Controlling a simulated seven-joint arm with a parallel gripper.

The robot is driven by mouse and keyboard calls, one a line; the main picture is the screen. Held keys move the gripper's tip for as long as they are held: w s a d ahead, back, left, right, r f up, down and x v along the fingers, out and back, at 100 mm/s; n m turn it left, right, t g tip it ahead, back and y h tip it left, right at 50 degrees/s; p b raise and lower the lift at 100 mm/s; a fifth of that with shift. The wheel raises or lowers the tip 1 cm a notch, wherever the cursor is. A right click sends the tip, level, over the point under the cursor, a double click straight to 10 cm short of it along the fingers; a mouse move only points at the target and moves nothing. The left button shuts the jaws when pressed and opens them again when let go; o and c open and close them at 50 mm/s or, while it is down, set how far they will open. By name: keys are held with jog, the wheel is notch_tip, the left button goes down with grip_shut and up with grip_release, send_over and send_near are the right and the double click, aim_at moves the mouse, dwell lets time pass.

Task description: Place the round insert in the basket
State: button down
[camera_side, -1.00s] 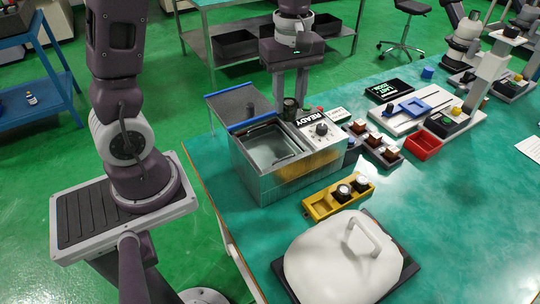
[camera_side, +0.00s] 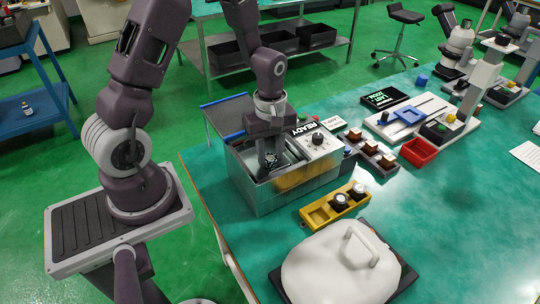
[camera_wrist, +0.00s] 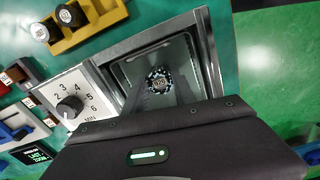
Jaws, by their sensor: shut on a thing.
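My gripper (camera_side: 268,152) points down into the open top of the metal tank, its fingers at the basket area. It is shut on a round insert (camera_wrist: 158,82), a dark disc with a light speckled rim and a pale marked face. The insert also shows small between the fingertips in the side view (camera_side: 270,159). In the wrist view the insert appears inside the opening of the grey basket (camera_wrist: 183,50). I cannot tell whether it touches the basket floor. My gripper hides much of the basket in the side view.
The metal tank (camera_side: 265,200) has a dial panel (camera_side: 317,141) at its right. A yellow holder (camera_side: 318,217) with two round inserts stands in front. A white lidded form with a handle (camera_side: 340,270) stands nearer. A red bin (camera_side: 419,151) lies right. Open green tabletop lies right.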

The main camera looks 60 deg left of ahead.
jog(key=shift+f, duration=0.2)
jog(key=c, duration=1)
grip_release()
jog(key=shift+f, duration=0.1)
notch_tip(320, 180, up, 12)
notch_tip(320, 180, up, 8)
jog(key=m+t, duration=0.2)
jog(key=m, duration=0.4)
send_over(270, 158)
jog(key=s+d, duration=0.4)
jog(key=s+d+r+m+t, duration=0.1)
jog(key=s+m, duration=0.2)
jog(key=s+d+r+m+t, duration=0.1)
jog(key=s+r+m, duration=0.1)
jog(key=s+m, duration=0.1)
jog(key=s+d+r+m+t, duration=0.1)
jog(key=s+d+m, duration=0.1)
jog(key=s+m, duration=0.2)
jog(key=shift+s+r+t, duration=0.3)
jog(key=shift+s, duration=0.35)
